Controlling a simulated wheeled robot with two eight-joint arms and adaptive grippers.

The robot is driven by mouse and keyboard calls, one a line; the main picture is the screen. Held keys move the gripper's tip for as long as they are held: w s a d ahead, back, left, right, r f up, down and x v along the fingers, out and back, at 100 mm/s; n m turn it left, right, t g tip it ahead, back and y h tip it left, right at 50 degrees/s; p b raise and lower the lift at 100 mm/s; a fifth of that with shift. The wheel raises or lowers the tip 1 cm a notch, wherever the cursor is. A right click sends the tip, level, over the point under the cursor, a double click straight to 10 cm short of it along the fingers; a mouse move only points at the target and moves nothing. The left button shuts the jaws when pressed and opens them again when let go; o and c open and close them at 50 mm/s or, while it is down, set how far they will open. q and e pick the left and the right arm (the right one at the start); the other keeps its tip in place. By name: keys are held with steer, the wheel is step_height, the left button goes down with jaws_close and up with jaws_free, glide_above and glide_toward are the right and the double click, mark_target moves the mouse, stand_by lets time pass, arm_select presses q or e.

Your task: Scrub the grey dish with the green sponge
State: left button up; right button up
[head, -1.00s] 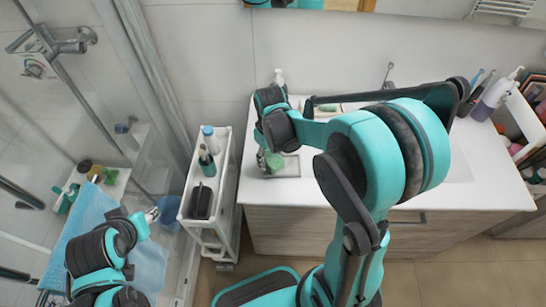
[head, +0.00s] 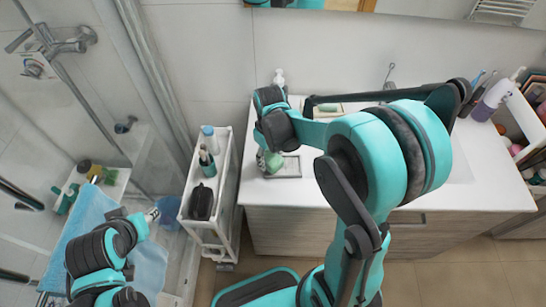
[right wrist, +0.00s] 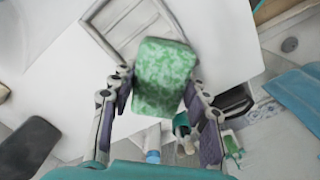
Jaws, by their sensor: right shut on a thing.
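The green sponge (right wrist: 165,78) is gripped between the two fingers of my right gripper (right wrist: 160,95) in the right wrist view. In the head view the sponge (head: 273,161) shows small, at the left part of the grey dish. The grey dish (head: 291,168) is slatted and lies on the white counter near its left front edge. In the right wrist view the dish (right wrist: 128,33) shows beyond the sponge, partly covered by it. I cannot tell if the sponge touches the dish. My left gripper (head: 151,215) is at the lower left by the shower; its fingers are too small to read.
A white slim cart (head: 226,180) with bottles and a dark case stands left of the counter (head: 243,190). A soap bottle (head: 279,77) stands at the counter's back left. A green bar in a tray (head: 328,108) lies behind my right arm. A blue towel (head: 82,228) hangs at left.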

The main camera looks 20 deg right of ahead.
steer(key=shift+s+d+f, duration=0.1)
steer(key=shift+s+d, duration=0.15)
steer(key=shift+d, duration=0.2)
steer(key=shift+s+d, duration=0.25)
steer(key=shift+d, duration=0.3)
steer(key=shift+d+r, duration=0.1)
steer(key=shift+r, duration=0.15)
step_height(320, 180, up, 7)
steer(key=p, duration=0.5)
steer(key=shift+p, duration=0.3)
steer(key=shift+f, duration=0.1)
steer(key=shift+f, duration=0.1)
